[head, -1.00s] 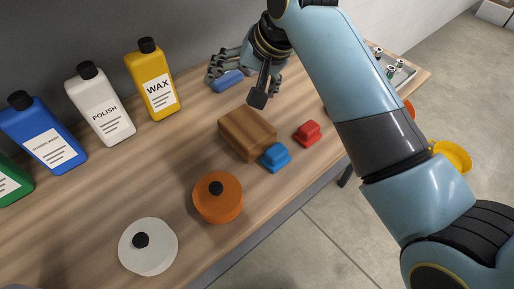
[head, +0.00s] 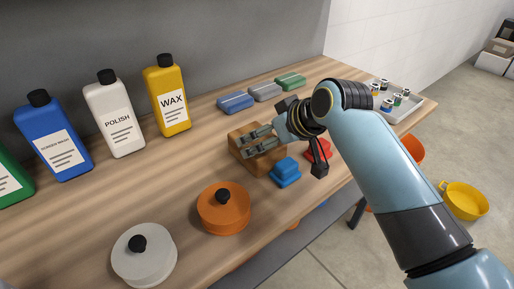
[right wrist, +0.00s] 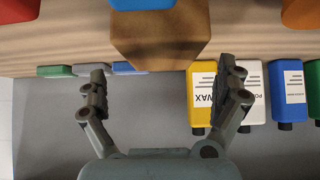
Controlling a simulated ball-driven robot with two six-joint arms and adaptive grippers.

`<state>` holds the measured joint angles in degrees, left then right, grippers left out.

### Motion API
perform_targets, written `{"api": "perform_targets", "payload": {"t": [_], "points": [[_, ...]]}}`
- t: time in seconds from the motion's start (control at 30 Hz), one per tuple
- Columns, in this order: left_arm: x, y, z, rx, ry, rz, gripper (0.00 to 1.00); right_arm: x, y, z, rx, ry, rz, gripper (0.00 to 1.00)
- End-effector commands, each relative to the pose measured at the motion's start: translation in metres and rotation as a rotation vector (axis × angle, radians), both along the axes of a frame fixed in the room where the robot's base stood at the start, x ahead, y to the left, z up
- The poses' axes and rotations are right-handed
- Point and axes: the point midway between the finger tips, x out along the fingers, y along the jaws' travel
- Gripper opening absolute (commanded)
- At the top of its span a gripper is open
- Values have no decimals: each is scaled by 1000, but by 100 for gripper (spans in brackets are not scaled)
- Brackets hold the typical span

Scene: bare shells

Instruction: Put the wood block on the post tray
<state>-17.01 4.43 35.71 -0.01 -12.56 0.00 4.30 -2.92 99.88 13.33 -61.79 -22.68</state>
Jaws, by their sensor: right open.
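The brown wood block (head: 243,153) lies on the wooden bench, partly hidden by my right gripper (head: 250,143). The fingers reach over or beside it from the right in the head view. In the right wrist view, the wood block (right wrist: 160,42) lies just ahead, between the lines of the two spread fingertips (right wrist: 162,71), with gaps on both sides. My right gripper is open and empty. The grey post tray (head: 411,106) sits at the bench's far right end, holding several small posts or spools, partly behind my arm. My left gripper is not in view.
A blue piece (head: 285,173) and a red piece (head: 318,150) sit close to the block. An orange lidded pot (head: 224,213) and a white one (head: 145,265) stand nearer. Bottles, including the yellow WAX one (head: 167,97), line the wall. Sponges (head: 236,102) lie behind.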

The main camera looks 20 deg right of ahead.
Motion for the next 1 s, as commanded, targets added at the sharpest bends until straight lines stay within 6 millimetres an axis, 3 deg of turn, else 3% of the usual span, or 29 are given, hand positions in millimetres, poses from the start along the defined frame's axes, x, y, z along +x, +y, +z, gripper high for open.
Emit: {"api": "perform_targets", "payload": {"t": [0.27,0.57,1.0], "points": [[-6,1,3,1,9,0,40,25,12,-29,-1,2,0,100],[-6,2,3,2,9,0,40,27,12,-32,-1,2,0,99],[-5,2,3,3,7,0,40,27,12,-32,0,2,-1,41]]}}
